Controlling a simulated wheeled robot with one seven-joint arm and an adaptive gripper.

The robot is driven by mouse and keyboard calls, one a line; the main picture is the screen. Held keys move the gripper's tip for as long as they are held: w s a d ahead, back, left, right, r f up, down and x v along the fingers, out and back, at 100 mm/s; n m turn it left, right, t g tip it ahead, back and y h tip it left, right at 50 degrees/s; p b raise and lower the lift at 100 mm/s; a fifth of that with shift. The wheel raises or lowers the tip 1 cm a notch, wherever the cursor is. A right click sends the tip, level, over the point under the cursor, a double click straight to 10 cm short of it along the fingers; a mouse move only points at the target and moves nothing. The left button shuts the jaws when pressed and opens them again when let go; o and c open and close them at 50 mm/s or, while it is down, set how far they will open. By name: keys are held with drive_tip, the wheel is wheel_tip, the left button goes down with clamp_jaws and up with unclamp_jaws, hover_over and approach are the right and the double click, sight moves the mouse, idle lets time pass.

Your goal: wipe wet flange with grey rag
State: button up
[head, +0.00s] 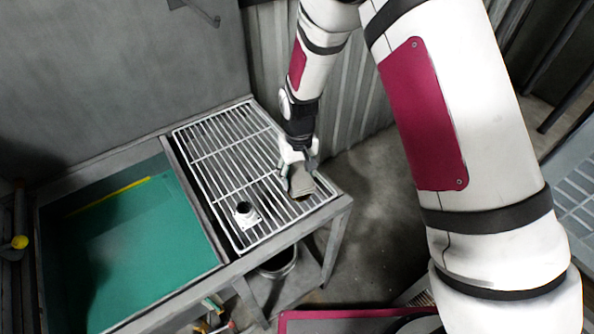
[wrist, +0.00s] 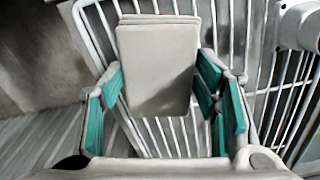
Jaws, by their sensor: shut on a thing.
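The flange (head: 246,214), a pale square plate with a short round neck and dark bore, sits on the wire rack near its front edge. Part of it shows at the upper right of the wrist view (wrist: 300,24). The grey rag (head: 302,183) is a folded pad at the rack's right side. In the wrist view the grey rag (wrist: 157,62) lies between the green-padded fingers of my gripper (wrist: 160,108). My gripper (head: 298,172) is shut on the rag, to the right of the flange and apart from it. Whether the rag touches the rack is unclear.
The white wire rack (head: 215,147) covers the right part of a metal bench. A green-lined basin (head: 150,255) is on its left. A bucket (head: 278,264) stands under the bench. A corrugated wall (head: 270,50) rises behind.

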sight(303, 185)
drive_tip(key=shift+s+d+p, duration=0.3)
drive_tip(key=shift+s+p, duration=0.15)
drive_tip(key=shift+s, duration=0.4)
drive_tip(key=shift+s+d+p, duration=0.25)
drive_tip(key=shift+s+p, duration=0.15)
drive_tip(key=shift+s, duration=0.4)
drive_tip(key=shift+w, duration=0.2)
drive_tip(key=shift+w+a+b, duration=0.25)
drive_tip(key=shift+w+b, duration=0.2)
drive_tip(key=shift+w, duration=0.2)
drive_tip(key=shift+w+a+b, duration=0.25)
drive_tip(key=shift+w+b, duration=0.15)
drive_tip(key=shift+w, duration=0.25)
drive_tip(key=shift+w+a+b, duration=0.25)
drive_tip(key=shift+w+b, duration=0.2)
drive_tip(key=shift+w, duration=0.2)
drive_tip(key=shift+s+d+p, duration=0.25)
drive_tip(key=shift+s+p, duration=0.2)
drive_tip(key=shift+s, duration=0.25)
drive_tip(key=shift+s+d+p, duration=0.25)
drive_tip(key=shift+s+p, duration=0.15)
drive_tip(key=shift+s, duration=0.3)
drive_tip(key=shift+s+d+p, duration=0.25)
drive_tip(key=shift+s+p, duration=0.2)
drive_tip(key=shift+s, duration=0.25)
drive_tip(key=shift+w, duration=0.15)
